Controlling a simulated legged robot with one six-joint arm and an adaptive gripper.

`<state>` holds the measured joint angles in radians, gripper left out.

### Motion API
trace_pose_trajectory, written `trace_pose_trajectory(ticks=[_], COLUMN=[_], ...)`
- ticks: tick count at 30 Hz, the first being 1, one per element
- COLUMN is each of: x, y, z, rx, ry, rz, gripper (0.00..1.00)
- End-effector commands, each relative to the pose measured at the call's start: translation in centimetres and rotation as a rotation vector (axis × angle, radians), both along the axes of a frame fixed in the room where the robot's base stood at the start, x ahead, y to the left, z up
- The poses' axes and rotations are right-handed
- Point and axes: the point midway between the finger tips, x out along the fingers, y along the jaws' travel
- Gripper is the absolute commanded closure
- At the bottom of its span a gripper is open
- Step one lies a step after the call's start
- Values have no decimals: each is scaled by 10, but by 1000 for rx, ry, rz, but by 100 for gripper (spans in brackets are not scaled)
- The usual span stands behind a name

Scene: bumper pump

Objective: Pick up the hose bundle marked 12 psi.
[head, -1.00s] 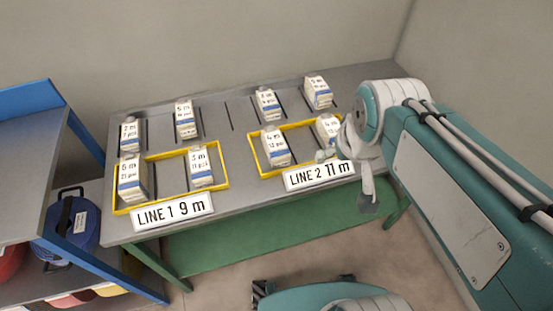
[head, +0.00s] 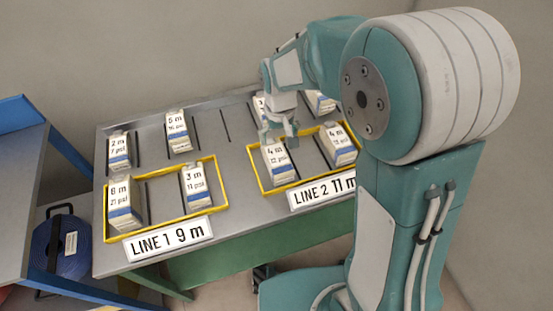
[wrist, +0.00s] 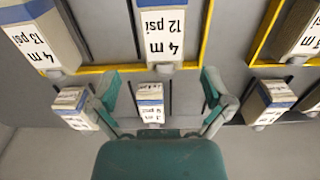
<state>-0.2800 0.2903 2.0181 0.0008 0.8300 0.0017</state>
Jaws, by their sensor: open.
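The hose bundle marked 4 m, 12 psi is a white block with a blue band (wrist: 165,38). In the head view it (head: 278,163) stands in the left part of the yellow LINE 2 frame (head: 263,188). My gripper (wrist: 160,82) is open and empty. In the head view my gripper (head: 280,133) is close above the far end of this bundle. In the wrist view the fingers are spread to either side of the bundle's line, just past its far end. I cannot tell the exact height gap.
A bundle marked 4 m, 13 psi (wrist: 45,38) shares the LINE 2 frame. Back-row bundles (wrist: 150,103) stand near my fingers, partly hidden. The LINE 1 frame (head: 160,228) holds two bundles at left. A blue-framed shelf (head: 65,150) stands left of the grey table.

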Motion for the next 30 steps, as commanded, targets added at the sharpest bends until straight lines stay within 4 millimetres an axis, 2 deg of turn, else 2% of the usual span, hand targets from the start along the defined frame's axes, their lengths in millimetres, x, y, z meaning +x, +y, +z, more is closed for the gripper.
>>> trace_pose_trajectory(ticks=[10,17,24,30], x=[1,1,4,4], y=[2,3,6,6], z=[-48,-67,-103,-110], rx=[-3,-3,-3,-1], ry=[6,6,5,2], rz=[3,3,3,2], gripper=[0,0,0,0])
